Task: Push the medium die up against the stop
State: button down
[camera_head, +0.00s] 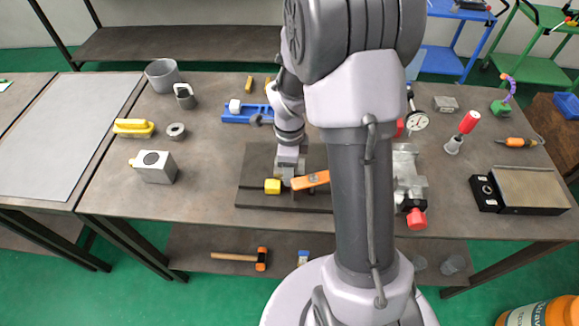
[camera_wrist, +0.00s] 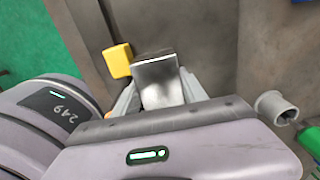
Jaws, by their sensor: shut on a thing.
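My gripper (camera_head: 287,174) is low over the dark plate (camera_head: 256,165) on the workbench. In the wrist view my gripper (camera_wrist: 160,92) is shut on a grey metal block (camera_wrist: 157,72) with a bright top face, one finger on each side. The block looks like a die, but I cannot tell its size class. A yellow block (camera_head: 272,186) is close beside the gripper's left; it also shows in the wrist view (camera_wrist: 118,60). I cannot tell which part is the stop, or whether the held block touches it.
An orange bar (camera_head: 312,179) lies just right of the gripper. A grey box with a round dark face (camera_head: 155,167) stands to the left. A blue fixture (camera_head: 240,113) is behind, and a vise-like metal device (camera_head: 407,180) is right. My arm hides part of the bench.

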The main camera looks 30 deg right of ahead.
jog(key=shift+s+a, duration=0.15)
jog(key=shift+s, duration=0.1)
dwell(0.3)
